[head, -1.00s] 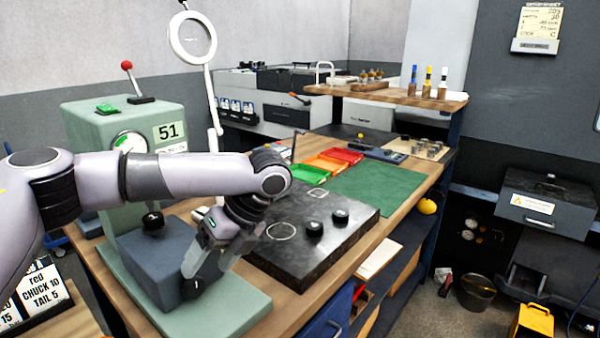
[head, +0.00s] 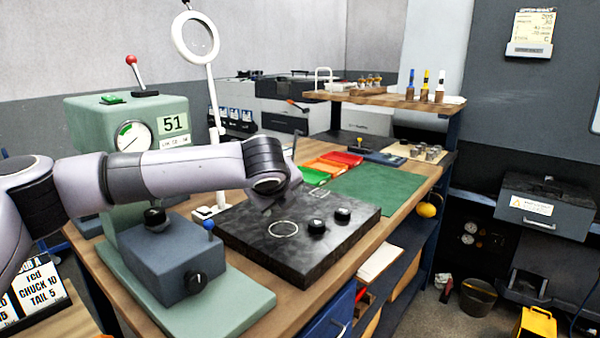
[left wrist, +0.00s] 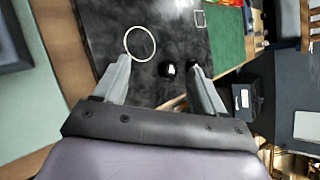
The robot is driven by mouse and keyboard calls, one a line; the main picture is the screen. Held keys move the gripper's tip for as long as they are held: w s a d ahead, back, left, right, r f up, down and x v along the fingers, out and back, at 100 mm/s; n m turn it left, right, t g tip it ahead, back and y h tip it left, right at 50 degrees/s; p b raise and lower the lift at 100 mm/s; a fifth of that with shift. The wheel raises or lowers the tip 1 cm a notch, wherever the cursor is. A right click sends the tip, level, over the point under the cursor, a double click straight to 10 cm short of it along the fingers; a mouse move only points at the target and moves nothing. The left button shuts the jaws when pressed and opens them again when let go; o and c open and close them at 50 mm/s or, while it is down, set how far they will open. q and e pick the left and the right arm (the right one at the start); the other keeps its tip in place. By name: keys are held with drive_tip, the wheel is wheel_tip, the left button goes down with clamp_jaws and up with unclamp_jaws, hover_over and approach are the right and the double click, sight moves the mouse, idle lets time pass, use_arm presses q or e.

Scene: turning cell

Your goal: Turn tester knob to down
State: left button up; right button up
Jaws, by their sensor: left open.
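The tester (head: 130,105) is a green machine with a dial gauge and a "51" label, at the left in the head view. Its blue-grey block carries a round black tester knob (head: 196,283) on the front face. A small light mark shows on the knob, but I cannot tell exactly where it points. In the left wrist view my left gripper (left wrist: 160,78) is open and empty, above the black plate, apart from the knob. My right gripper is not in view.
A ring magnifier (head: 195,38) rises behind. A green mat (head: 385,188) lies clear farther back.

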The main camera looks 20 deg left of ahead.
use_arm(q)
drive_tip(key=w+d+r+m+t+h+b, duration=0.1)
drive_tip(key=w+d+r+m+t+h, duration=0.1)
drive_tip(key=r, duration=0.4)
drive_tip(key=shift+w+d+m+t+h, duration=0.15)
drive_tip(key=shift+d+m+t+h, duration=0.35)
drive_tip(key=shift+d+t, duration=0.75)
drive_tip(key=shift+a, duration=0.2)
